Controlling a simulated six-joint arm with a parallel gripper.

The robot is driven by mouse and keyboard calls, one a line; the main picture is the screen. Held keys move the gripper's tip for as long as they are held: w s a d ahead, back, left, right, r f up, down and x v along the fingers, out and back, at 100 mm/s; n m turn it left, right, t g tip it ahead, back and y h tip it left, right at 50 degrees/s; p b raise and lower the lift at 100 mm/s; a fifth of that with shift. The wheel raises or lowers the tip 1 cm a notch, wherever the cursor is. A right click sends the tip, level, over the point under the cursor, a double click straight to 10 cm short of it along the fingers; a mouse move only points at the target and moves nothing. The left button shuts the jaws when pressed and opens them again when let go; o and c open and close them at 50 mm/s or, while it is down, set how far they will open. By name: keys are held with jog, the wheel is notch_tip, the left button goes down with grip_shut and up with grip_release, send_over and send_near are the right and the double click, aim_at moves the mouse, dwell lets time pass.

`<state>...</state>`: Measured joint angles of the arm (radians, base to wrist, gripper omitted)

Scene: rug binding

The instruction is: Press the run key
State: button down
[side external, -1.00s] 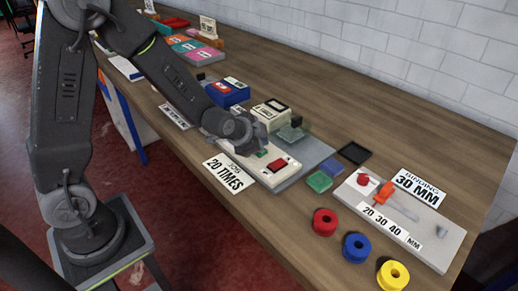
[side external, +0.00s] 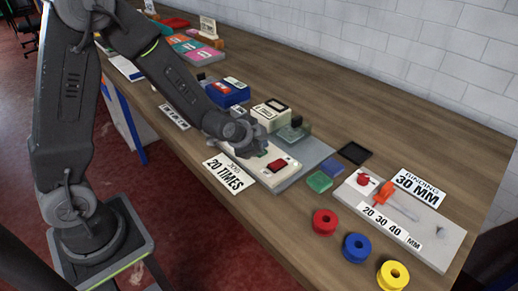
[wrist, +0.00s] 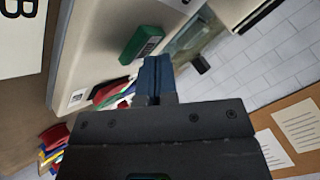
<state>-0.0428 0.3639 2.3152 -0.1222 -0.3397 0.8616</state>
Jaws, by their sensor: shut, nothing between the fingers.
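A pale control panel (side external: 254,171) lies on the bench beside the "20 TIMES" card. It bears a green key (side external: 262,153) and a red rocker (side external: 281,166). In the wrist view a green key (wrist: 142,45) stands up from the pale panel, just beyond my fingertips. No word on it is legible to me. My gripper (side external: 252,151) is over the panel by the green key. In the wrist view my gripper (wrist: 154,66) has its bluish fingers together and empty. Whether they touch the key I cannot tell.
Behind the panel sit a cream box (side external: 270,114) and a blue unit (side external: 227,93). To the right are green (side external: 319,181) and blue blocks, a black tray (side external: 355,152), and red, blue and yellow rings (side external: 356,247). A binding board (side external: 448,238) is at far right.

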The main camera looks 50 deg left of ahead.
dwell(0.4)
jog(key=shift+r, duration=0.75)
jog(key=shift+r, duration=2.55)
